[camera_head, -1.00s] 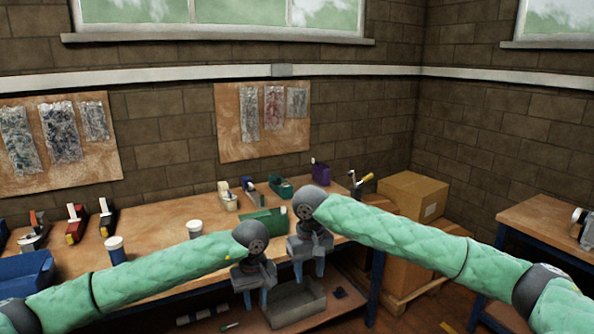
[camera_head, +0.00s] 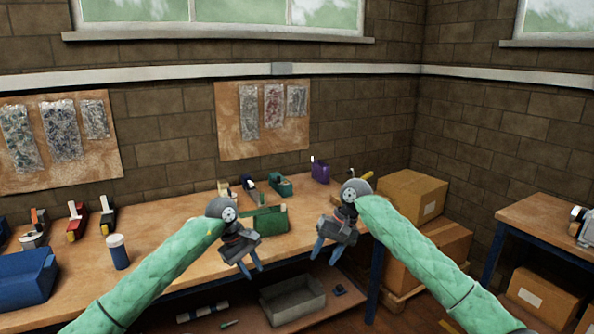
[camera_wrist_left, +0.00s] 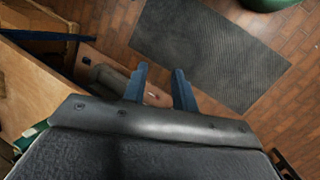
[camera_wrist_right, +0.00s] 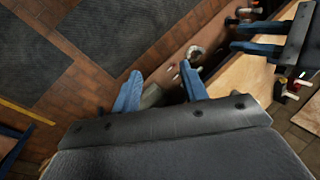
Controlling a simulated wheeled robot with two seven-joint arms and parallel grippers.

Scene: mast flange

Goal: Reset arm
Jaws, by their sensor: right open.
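My left gripper (camera_head: 251,270) hangs in front of the workbench's front edge in the head view, its blue fingers pointing down. In the left wrist view its fingers (camera_wrist_left: 160,88) stand apart with nothing between them. My right gripper (camera_head: 329,252) is to its right, tilted, also by the bench's front edge. In the right wrist view its fingers (camera_wrist_right: 158,92) are spread and empty. My left gripper also shows at the upper right of the right wrist view (camera_wrist_right: 257,38). The two grippers are apart.
The workbench (camera_head: 165,240) holds a green bin (camera_head: 265,220), a blue bin (camera_head: 25,277), a white-lidded container (camera_head: 118,252) and tape dispensers. A grey tray (camera_head: 292,300) sits on the shelf below. Cardboard boxes (camera_head: 412,195) stand at right. A floor mat (camera_wrist_left: 210,50) lies on open floor.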

